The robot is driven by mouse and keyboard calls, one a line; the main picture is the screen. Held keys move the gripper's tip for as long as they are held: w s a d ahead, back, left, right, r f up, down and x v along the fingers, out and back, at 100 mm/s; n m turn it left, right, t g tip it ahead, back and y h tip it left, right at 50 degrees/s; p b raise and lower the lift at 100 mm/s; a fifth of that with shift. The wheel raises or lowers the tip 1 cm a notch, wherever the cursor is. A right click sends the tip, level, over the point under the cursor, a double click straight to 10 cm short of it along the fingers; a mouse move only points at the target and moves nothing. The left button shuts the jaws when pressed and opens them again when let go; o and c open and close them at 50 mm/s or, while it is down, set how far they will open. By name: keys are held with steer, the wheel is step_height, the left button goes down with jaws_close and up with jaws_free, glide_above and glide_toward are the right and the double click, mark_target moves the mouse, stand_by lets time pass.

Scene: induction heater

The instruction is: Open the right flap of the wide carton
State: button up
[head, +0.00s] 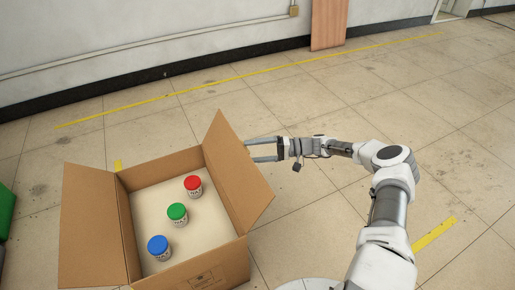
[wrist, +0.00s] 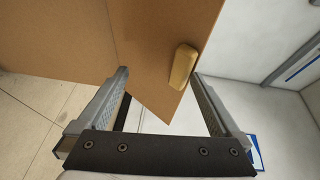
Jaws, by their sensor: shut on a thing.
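The wide carton (head: 197,277) is a brown box on the floor, at the left of the head view. Its right flap (head: 236,162) is raised and leans outward to the right. My gripper (head: 251,151) reaches it from the right, fingertips at the flap's outer edge. A tan tab (wrist: 184,66) on the flap lies by the right fingertip. The exact contact is hard to see. The left flap (head: 88,225) is folded outward.
A green object (head: 6,212) is at the left edge.

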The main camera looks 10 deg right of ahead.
steer(key=s+d+r+p, duration=0.1)
steer(key=d, duration=1.6)
steer(key=shift+s+r, duration=0.2)
steer(key=shift+r, duration=0.1)
